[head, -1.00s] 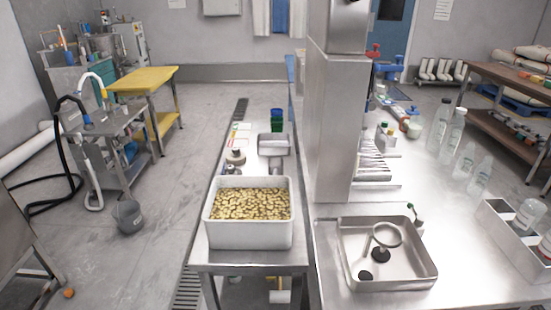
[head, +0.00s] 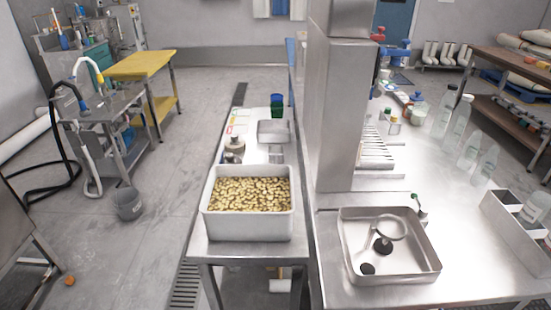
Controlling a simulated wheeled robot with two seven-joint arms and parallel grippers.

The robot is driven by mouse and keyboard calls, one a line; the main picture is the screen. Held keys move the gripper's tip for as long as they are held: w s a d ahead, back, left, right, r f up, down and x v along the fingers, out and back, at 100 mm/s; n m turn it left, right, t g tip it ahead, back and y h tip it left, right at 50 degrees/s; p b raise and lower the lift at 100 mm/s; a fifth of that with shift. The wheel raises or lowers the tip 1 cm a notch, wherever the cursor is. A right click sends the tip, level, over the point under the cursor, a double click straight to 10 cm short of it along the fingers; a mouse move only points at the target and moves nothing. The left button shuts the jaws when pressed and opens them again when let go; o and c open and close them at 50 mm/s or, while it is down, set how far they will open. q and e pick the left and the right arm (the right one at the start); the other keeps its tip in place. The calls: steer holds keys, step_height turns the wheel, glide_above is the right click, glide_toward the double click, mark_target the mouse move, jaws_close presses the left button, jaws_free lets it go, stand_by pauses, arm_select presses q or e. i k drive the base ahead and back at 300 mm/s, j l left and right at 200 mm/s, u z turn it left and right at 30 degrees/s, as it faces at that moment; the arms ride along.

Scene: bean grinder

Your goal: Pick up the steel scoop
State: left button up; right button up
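The steel scoop (head: 275,131) appears to be the shiny rectangular metal piece on the narrow steel table, behind the white bin; a short handle-like part points toward the bin. It is small in view, so its exact shape is hard to tell. The white bin (head: 249,227) is full of pale beans (head: 250,193) and stands at the near end of that table. Neither of my grippers shows in the head view.
A steel column (head: 333,110) rises right of the narrow table. A steel tray (head: 353,262) holding a ring-shaped part sits on the right bench. A dark round-based item (head: 234,145) and green cups (head: 277,108) stand near the scoop.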

mark_target(276, 153)
steer(key=i+j+z, duration=0.1)
steer(key=j, duration=0.2)
steer(key=i+j, duration=0.2)
steer(key=j, duration=0.15)
steer(key=i+j+z, duration=0.15)
steer(key=j, duration=0.2)
steer(key=i+j, duration=0.1)
steer(key=j, duration=0.25)
steer(key=i+j+z, duration=0.15)
steer(key=j, duration=0.2)
